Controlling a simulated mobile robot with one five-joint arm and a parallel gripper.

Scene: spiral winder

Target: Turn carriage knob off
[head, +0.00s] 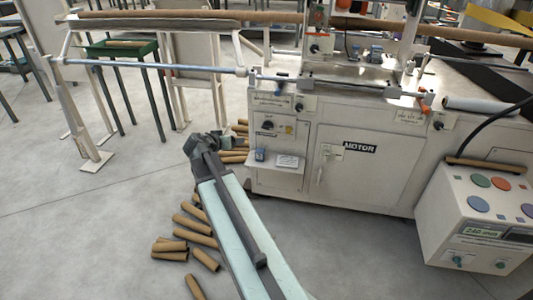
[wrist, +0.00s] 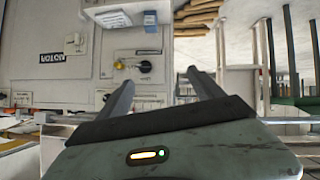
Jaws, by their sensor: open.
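The machine's front panel carries several black rotary knobs, and their small labels are unreadable, so I cannot tell which is the carriage knob. One black knob (head: 266,124) is on the left panel, and a second knob (head: 299,106) is above and right of it. Others are a right-hand knob (head: 438,125) and an upper knob (head: 314,48). My gripper (head: 208,142) is open, left of the cabinet and apart from it. In the wrist view, which shows the panel upside down, the open fingers (wrist: 160,79) hold nothing; the left-panel knob (wrist: 145,66) appears between their tips.
The motor door (head: 345,175) has a handle. A control box (head: 480,215) stands at right. Cardboard tubes (head: 193,224) lie on the floor near my arm. A long rod (head: 155,67) and a white stand (head: 85,140) are at left. Floor at lower left is clear.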

